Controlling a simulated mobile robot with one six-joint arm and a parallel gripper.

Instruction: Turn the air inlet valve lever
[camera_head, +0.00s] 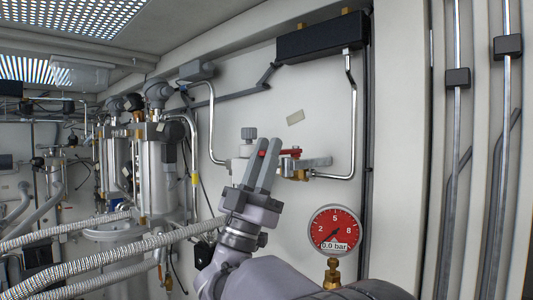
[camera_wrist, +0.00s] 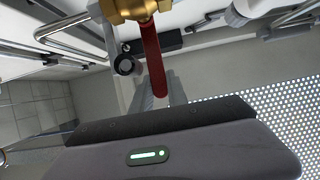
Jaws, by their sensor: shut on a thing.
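The air inlet valve has a red lever (camera_head: 291,152) and a brass body (camera_head: 298,174) on the wall pipework. In the wrist view the red lever (camera_wrist: 152,62) runs down from the brass body (camera_wrist: 130,8) to my grey fingers. My gripper (camera_head: 265,148) reaches up to the valve from below and is shut on the lever; a bit of red shows at its fingers in the head view. In the wrist view the fingers (camera_wrist: 156,92) lie behind the lever's lower end, and the exact contact is partly hidden.
A red pressure gauge (camera_head: 334,229) reading 0.0 bar stands right of my arm. A bent metal pipe (camera_head: 353,120) runs from the valve up to a black box (camera_head: 322,40). Metal cylinders (camera_head: 160,175) and corrugated hoses (camera_head: 110,258) crowd the left.

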